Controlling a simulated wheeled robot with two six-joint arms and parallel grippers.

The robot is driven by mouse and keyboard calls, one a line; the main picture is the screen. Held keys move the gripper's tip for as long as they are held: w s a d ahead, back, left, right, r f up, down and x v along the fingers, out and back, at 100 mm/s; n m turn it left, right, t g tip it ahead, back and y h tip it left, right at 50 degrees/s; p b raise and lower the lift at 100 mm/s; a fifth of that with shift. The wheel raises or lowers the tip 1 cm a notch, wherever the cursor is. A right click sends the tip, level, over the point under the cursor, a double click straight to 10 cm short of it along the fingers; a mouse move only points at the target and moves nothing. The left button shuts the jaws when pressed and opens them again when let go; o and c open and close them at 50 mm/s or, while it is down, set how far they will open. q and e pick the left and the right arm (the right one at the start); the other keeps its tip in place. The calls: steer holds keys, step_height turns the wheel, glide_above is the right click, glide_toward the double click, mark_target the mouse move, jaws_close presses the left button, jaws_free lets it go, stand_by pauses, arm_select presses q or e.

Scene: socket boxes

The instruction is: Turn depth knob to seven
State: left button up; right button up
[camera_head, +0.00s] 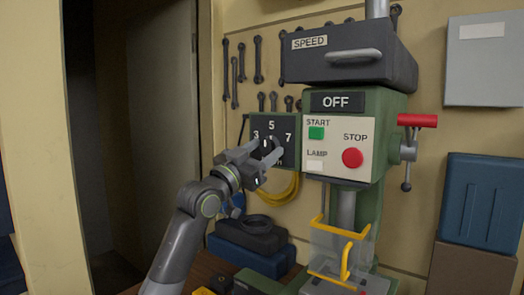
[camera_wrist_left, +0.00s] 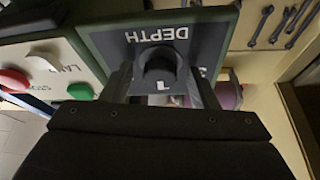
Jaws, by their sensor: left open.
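The dark depth panel (camera_head: 259,124) on the left side of the green drill press shows the digits 3, 5 and 7. Its round black knob (camera_head: 267,142) is partly hidden by my left gripper (camera_head: 266,150). A white mark on the knob appears to point up toward the 5. In the left wrist view the panel is upside down, with DEPTH above the knob (camera_wrist_left: 158,66). My left gripper (camera_wrist_left: 160,82) is open, its fingers on either side of the knob. I cannot tell whether they touch it. My right gripper is not in view.
The control box beside the panel has a green START button (camera_head: 316,133), a red STOP button (camera_head: 352,158) and a red-handled lever (camera_head: 417,120). A yellow cable (camera_head: 284,193) hangs below the panel. Wrenches (camera_head: 257,60) hang on the wall. Dark blue cases (camera_head: 240,245) lie below.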

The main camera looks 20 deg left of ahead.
arm_select(q)
steer(key=shift+c, duration=0.4)
steer(key=c, duration=0.9)
